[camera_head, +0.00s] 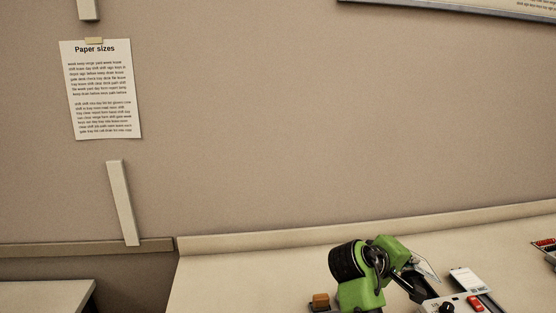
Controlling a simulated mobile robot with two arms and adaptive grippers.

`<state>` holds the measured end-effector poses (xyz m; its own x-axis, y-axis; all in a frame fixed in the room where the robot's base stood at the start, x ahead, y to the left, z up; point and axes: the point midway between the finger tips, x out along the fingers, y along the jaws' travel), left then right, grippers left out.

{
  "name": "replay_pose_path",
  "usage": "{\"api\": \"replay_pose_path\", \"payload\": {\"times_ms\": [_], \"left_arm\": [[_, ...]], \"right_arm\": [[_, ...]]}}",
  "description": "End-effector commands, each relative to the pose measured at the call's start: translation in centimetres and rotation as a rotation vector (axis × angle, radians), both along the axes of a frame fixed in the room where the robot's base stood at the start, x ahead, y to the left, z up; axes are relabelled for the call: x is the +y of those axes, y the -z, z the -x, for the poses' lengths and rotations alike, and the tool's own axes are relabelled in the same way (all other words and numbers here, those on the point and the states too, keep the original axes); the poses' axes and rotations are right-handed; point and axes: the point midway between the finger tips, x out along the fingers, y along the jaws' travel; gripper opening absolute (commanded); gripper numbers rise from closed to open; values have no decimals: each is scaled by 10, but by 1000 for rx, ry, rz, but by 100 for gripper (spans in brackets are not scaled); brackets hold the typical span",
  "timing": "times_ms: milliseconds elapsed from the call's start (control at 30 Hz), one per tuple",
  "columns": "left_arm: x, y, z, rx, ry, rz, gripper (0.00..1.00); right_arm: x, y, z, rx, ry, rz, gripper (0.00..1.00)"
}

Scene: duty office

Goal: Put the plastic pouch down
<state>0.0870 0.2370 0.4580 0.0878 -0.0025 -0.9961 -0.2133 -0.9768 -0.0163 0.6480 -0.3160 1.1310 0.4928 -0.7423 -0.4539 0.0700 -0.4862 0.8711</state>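My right gripper (411,282), at the end of a green and black arm, is low in the view, right of centre, over the worktop. A thin, pale, see-through sheet, which looks like the plastic pouch (427,265), shows tilted at its fingers. The fingers appear shut on it, though the arm hides part of the grip. My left gripper is out of view.
A small orange-brown block (321,300) is left of the arm. The worktop (235,275) is clear at left. A red item (546,243) lies at the right edge.

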Motion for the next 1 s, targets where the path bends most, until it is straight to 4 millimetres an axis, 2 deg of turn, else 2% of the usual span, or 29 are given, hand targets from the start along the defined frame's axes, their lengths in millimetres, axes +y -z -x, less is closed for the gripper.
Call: {"api": "replay_pose_path", "payload": {"times_ms": [267, 533, 667, 800, 1000], "left_arm": [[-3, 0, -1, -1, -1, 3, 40], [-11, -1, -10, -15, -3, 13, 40], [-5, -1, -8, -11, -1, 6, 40], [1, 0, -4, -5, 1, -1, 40], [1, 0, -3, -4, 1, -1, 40]], "right_arm": [[6, 2, 12, 0, -94, 1, 0], [15, 3, 29, -2, -230, 0, 0], [22, 4, 44, -2, -351, 1, 0], [33, 6, 68, 0, -548, 4, 0], [50, 9, 97, 4, -801, 9, 0]]}}
